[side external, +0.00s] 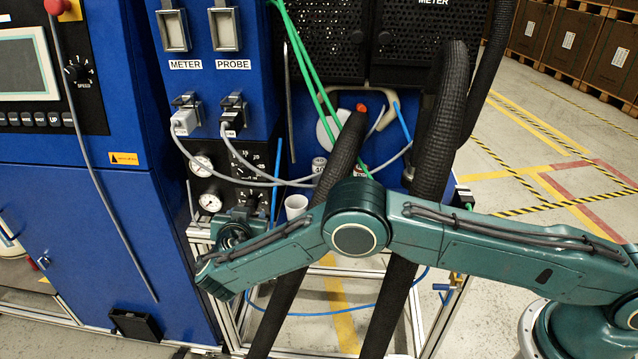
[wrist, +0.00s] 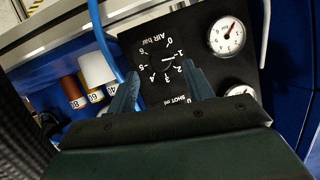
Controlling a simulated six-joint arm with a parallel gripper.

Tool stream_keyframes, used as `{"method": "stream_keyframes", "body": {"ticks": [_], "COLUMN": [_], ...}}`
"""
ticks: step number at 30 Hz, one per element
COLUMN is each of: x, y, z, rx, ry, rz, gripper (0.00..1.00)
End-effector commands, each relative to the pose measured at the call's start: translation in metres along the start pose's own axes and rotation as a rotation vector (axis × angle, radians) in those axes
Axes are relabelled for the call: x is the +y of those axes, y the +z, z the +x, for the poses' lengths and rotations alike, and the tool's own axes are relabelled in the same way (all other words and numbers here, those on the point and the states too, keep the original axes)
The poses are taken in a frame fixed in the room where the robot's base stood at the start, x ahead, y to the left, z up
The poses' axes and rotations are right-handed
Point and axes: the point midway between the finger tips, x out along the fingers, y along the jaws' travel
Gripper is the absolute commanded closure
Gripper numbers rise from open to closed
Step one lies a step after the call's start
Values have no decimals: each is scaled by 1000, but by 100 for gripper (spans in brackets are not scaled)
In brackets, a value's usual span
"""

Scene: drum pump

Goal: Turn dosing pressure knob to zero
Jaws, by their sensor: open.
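The dosing pressure knob, apparently the dark AIR bar knob (wrist: 162,60), sits on a black panel and appears upside down in the wrist view. Its scale is numbered around it, and a small light mark shows near its centre, but I cannot read the setting surely. My gripper (wrist: 160,72) is open, with one finger on each side of the lower part of this dial. No contact with the knob can be made out. In the side external view my gripper (side external: 232,238) is in front of the lower panel, its fingers mostly hidden.
A second dial marked SHOT ml (wrist: 180,100) lies close by, partly hidden by my gripper. Two round gauges (wrist: 227,35) are beside the dials. A blue tube (wrist: 99,35) and a white cup (wrist: 96,68) are close on the left. Thick black hoses (side external: 335,160) hang near my arm.

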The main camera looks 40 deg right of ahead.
Motion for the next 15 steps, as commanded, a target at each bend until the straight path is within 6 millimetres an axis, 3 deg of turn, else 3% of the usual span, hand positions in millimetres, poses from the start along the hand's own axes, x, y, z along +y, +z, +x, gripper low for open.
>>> {"method": "stream_keyframes", "body": {"ticks": [6,15], "x": [0,0], "y": [0,0], "z": [28,42], "rx": [0,0], "ry": [0,-1], "rz": [1,0], "gripper": [48,48]}}
